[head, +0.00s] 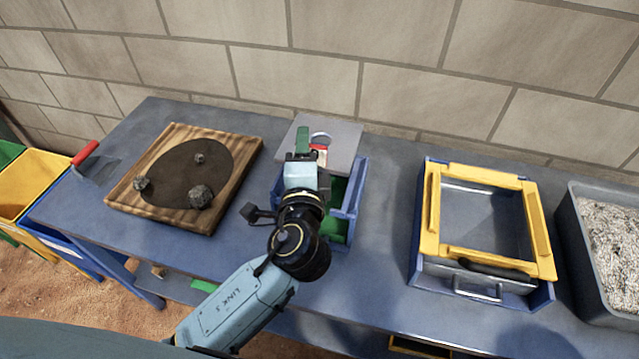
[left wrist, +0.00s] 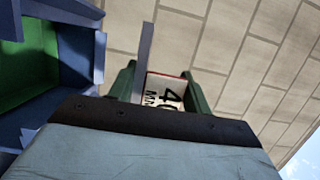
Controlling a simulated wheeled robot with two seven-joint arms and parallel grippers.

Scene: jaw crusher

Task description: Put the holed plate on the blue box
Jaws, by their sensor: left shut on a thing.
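The holed plate (head: 345,143) is a flat grey plate with a round hole, at the back of the blue box (head: 352,200) in the head view. My left gripper (head: 311,148), with green fingers, is shut on the plate at a red-and-white tag. In the left wrist view the tag, marked "40 MM" (left wrist: 166,90), sits between the fingers, and the plate (left wrist: 143,60) shows as a thin edge. The blue box (left wrist: 82,45) with a green inside is at the left there. The plate overlaps the box's back part; I cannot tell whether they touch. My arm hides the box's front left.
A wooden board (head: 240,165) with dark stones lies left on the blue-grey table (head: 385,180). A yellow frame (head: 433,210) on a blue-sided box and a grey gravel bin (head: 573,235) stand right. A red-handled trowel (head: 86,153) lies at the left edge. A block wall stands behind.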

